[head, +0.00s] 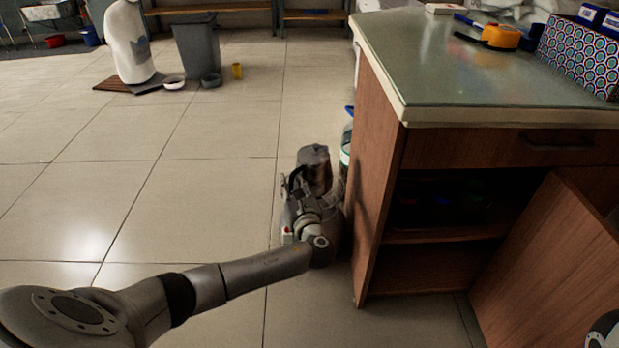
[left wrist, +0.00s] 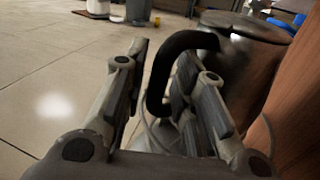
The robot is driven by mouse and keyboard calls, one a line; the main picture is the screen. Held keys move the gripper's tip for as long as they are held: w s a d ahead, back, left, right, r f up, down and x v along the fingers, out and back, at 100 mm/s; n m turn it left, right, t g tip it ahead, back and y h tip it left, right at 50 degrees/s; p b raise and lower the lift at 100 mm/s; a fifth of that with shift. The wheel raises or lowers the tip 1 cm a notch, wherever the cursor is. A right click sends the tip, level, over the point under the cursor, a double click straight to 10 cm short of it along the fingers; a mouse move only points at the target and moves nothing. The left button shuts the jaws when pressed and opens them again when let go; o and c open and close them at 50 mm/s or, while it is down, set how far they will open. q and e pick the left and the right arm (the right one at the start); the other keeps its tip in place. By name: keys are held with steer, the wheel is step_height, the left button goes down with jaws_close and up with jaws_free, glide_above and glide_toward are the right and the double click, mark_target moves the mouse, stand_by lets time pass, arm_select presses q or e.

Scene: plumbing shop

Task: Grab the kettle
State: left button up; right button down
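The kettle (head: 316,170), a dull metal vessel, stands on the floor beside the left side of the wooden cabinet. My left gripper (head: 297,188) is right at it and hides part of it in the head view. In the left wrist view, the kettle (left wrist: 245,62) is at the upper right, with its black curved handle (left wrist: 158,75) between my left gripper's two fingers (left wrist: 166,85). The fingers are apart, with a visible gap between the left finger and the handle. My right gripper is out of view.
The wooden cabinet (head: 372,170) stands close on the kettle's right, its door (head: 550,265) open at the front. A grey bin (head: 197,48) stands far back. The tiled floor on the left is clear.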

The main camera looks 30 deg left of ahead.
arm_select(q)
jaws_close()
steer(key=shift+r, duration=0.2)
